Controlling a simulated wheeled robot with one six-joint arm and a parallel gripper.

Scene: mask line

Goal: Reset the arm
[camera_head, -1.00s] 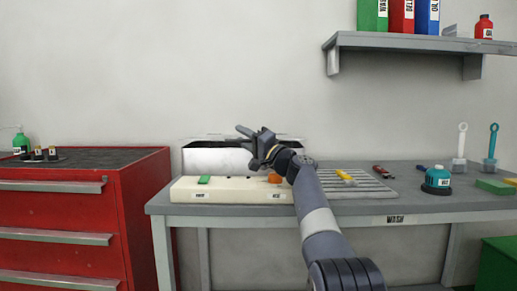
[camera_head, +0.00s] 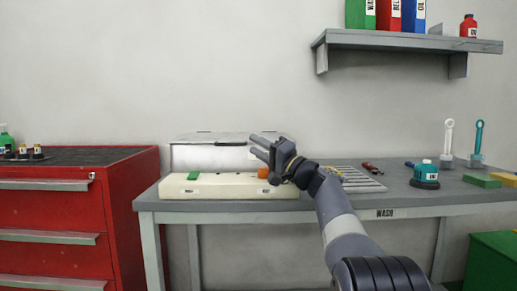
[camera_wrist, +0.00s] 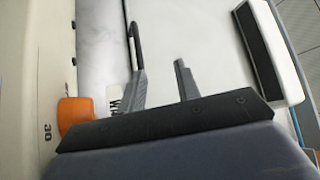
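My arm reaches up from the lower right in the head view. My gripper (camera_head: 256,147) is in front of the grey-white box, with its two fingers pointing up and left. In the wrist view the fingertips (camera_wrist: 162,75) are apart, with nothing held between them. The box (camera_head: 200,158) stands at the back of the bench and has a dark handle at its top front edge. The cream panel (camera_head: 225,191) lies in front of it, with a green button (camera_head: 194,176) and an orange knob (camera_head: 263,173). The orange knob also shows beside my gripper in the wrist view (camera_wrist: 75,114).
A red drawer cabinet (camera_head: 60,215) stands left. A wall shelf (camera_head: 400,42) with binders overhangs the right side. Air above the panel's left is free.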

